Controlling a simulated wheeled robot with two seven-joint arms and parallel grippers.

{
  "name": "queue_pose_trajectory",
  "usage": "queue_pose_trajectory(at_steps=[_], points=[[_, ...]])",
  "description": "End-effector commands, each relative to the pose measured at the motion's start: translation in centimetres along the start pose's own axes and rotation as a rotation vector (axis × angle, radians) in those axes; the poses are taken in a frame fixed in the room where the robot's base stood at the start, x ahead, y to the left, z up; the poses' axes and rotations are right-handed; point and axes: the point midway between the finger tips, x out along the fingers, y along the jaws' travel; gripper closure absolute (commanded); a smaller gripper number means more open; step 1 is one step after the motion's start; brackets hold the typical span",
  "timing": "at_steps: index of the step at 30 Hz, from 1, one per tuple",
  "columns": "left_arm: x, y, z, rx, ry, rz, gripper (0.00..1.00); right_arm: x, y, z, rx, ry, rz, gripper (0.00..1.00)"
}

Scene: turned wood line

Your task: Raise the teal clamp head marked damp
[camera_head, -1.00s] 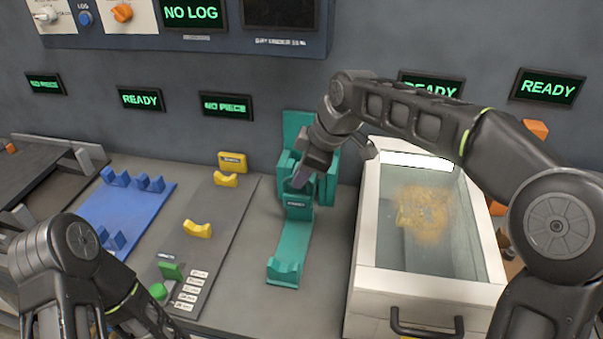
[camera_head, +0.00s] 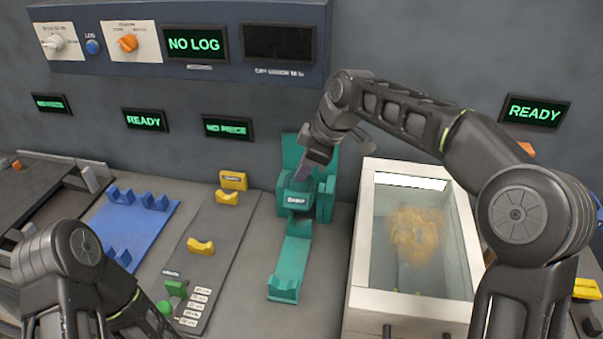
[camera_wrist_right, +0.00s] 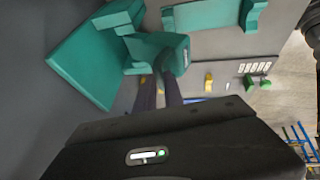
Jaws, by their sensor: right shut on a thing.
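The label text is too small to read surely. A teal base (camera_head: 291,262) with a cradle at its front end runs toward me below it. My right gripper (camera_head: 302,176) points down and is shut on the clamp head. In the right wrist view the fingers (camera_wrist_right: 158,92) meet the teal clamp head (camera_wrist_right: 170,52). My left arm is at the lower left of the head view; its fingertips are out of view.
A clear-topped white box (camera_head: 360,270) with yellowish dust inside stands right of the teal stand. A grey board (camera_head: 215,255) with yellow cradles (camera_head: 201,246) and a blue plate (camera_head: 130,222) lie to the left. Screens and knobs line the back wall.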

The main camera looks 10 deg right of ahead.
Motion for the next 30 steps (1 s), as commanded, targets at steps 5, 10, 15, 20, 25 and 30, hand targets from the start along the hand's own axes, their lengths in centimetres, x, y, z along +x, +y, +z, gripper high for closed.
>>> queue_pose_trajectory(at_steps=[5, 10, 15, 20, 25, 30], points=[[-1.6, 0.4, 0.1, -0.003, -0.004, -0.005, 1.00, -0.3, 1.7, 0.1, 0.001, -0.007, -0.001, 1.00], [-2.1, 0.5, 0.1, -0.004, -0.007, -0.007, 1.00, -0.2, 2.4, 0.2, 0.001, -0.009, -0.003, 1.00], [-2.3, 0.5, 0.1, -0.005, -0.008, -0.008, 1.00, 0.0, 2.7, 0.3, 0.001, -0.010, -0.004, 1.00], [-2.2, 0.5, 0.1, -0.005, -0.009, -0.008, 1.00, 0.1, 2.6, 0.4, 0.001, -0.011, -0.006, 1.00], [-2.2, 0.5, 0.1, -0.005, -0.008, -0.008, 1.00, 0.2, 2.6, 0.5, 0.001, -0.013, -0.008, 0.86], [-2.2, 0.5, 0.1, -0.004, -0.008, -0.008, 1.00, 0.0, 2.6, 0.3, 0.001, -0.010, -0.006, 0.73]])
